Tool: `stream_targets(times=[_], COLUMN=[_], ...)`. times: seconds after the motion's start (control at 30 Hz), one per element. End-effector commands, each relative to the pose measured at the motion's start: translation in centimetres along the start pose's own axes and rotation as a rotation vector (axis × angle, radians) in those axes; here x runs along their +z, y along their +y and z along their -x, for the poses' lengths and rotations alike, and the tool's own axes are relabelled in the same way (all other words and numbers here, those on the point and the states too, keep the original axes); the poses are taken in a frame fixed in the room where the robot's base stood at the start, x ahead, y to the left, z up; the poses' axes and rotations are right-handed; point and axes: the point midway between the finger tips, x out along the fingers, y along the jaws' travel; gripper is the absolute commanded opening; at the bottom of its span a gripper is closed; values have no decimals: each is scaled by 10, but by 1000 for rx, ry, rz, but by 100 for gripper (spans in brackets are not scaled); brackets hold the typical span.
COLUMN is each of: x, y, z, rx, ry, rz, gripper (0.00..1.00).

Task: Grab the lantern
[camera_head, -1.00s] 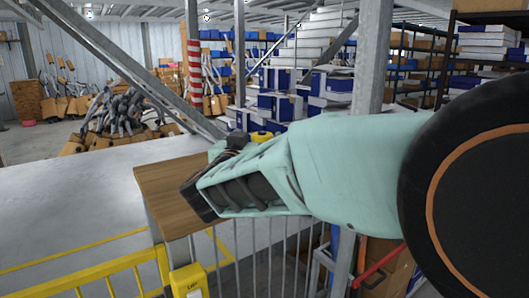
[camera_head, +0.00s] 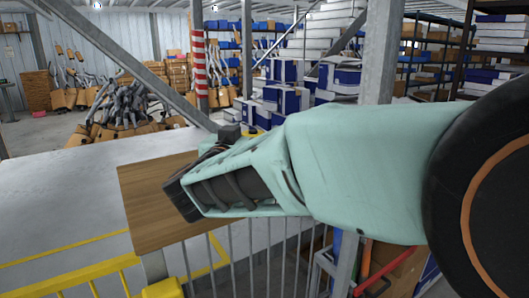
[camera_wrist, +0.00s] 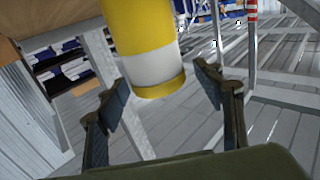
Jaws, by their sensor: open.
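The lantern (camera_wrist: 150,55) shows in the wrist view as a yellow and white cylinder, cut off by the top edge. Its yellow end lies between the two fingers of my gripper (camera_wrist: 162,82), with a visible gap to each finger. My gripper is open and holds nothing. In the head view my gripper is over the wooden table (camera_head: 140,215), and my arm hides most of what is behind it. A small yellow patch (camera_head: 251,133) shows just above my arm there; I cannot tell whether it is the lantern.
A grey metal railing (camera_head: 250,255) stands in front of the table, with a yellow rail (camera_head: 85,275) at lower left. Grey posts (camera_head: 378,50) and a slanted beam (camera_head: 115,55) stand close by. Mufflers (camera_head: 120,105) are piled behind, and the floor at left is clear.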

Motion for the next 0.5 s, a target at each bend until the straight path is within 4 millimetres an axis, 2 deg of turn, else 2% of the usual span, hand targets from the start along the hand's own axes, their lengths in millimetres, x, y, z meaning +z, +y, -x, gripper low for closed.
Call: stream_targets(times=[0.27,0.5], x=[0,0], y=[-1,0], z=[1,1], rx=[-1,-1], ry=[0,0], rz=[0,0], gripper=[62,35])
